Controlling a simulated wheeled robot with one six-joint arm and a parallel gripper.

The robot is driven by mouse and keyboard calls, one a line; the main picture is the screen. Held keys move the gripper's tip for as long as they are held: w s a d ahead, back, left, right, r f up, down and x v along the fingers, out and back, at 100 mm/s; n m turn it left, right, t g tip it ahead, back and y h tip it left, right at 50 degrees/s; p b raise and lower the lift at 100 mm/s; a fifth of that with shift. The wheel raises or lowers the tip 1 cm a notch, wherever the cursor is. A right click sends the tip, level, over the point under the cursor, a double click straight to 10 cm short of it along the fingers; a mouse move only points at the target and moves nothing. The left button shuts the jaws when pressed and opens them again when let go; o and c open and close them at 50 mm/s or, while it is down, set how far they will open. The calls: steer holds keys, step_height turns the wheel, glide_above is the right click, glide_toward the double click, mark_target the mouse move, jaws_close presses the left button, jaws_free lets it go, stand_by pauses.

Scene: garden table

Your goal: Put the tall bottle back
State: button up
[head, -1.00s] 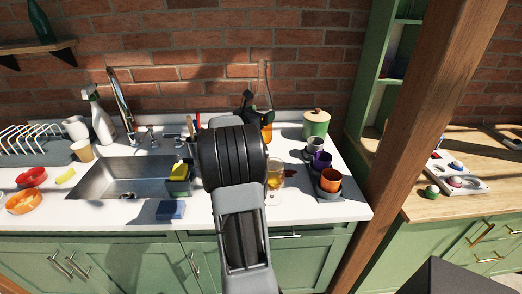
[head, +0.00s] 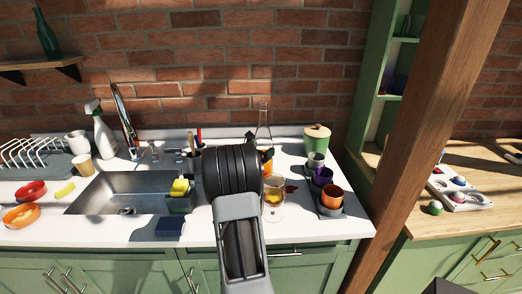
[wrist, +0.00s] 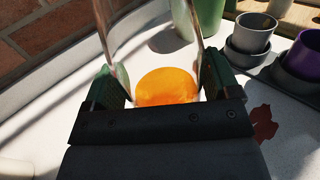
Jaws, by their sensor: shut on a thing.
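The tall bottle (head: 264,128) is clear glass with a narrow neck and orange liquid low inside. In the head view it stands upright behind my wrist, which hides much of its body. In the wrist view the glass bottle (wrist: 167,88) shows its orange liquid between the two green-padded fingers. My gripper (wrist: 160,75) is shut on it. In the head view my gripper is mostly hidden behind my dark round wrist joint. I cannot tell whether the bottle's base touches the counter.
A stemmed glass (head: 274,208) with amber drink stands close in front. Several cups (head: 331,196) stand on a dark tray to the right. A green lidded jar (head: 317,139) is behind them. The sink (head: 110,195) lies left. A dark red patch (wrist: 264,124) marks the white counter.

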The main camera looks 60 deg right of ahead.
steer(key=shift+r, duration=0.1)
steer(key=o, duration=1.4)
steer(key=shift+f, duration=0.2)
